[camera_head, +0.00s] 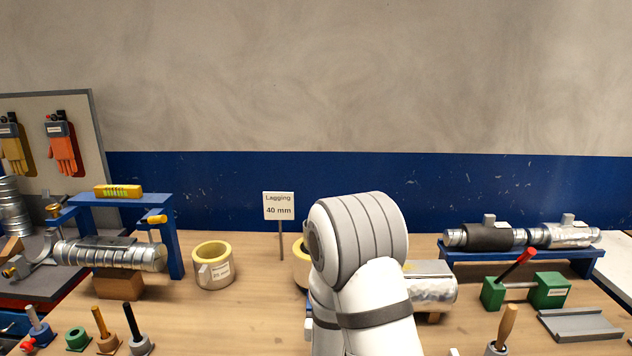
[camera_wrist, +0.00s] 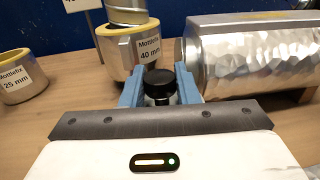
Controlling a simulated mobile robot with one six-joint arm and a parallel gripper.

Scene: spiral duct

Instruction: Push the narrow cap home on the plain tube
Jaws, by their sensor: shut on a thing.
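My gripper (camera_wrist: 160,88) is shut on a small black-topped piece (camera_wrist: 159,78) with a dark, shiny body. The piece is upright between the two blue fingers; I cannot tell whether it is the narrow cap. A foil-wrapped tube (camera_wrist: 262,50) lies just right of the fingers, and it also shows in the head view (camera_head: 432,291), partly behind my arm. I cannot tell whether it is the plain tube. Beyond the held piece stands a lagging roll marked 40 mm (camera_wrist: 148,48), with a metal cylinder (camera_wrist: 127,12) at its top. My arm hides my gripper in the head view.
A 25 mm lagging roll (camera_head: 213,268) stands left of my arm. A spiral duct (camera_head: 110,256) rests by a blue frame (camera_head: 176,245) at left. A blue rack (camera_head: 522,252) with wrapped tubes and a green tool (camera_head: 550,291) stand at right. Handled tools line the front left.

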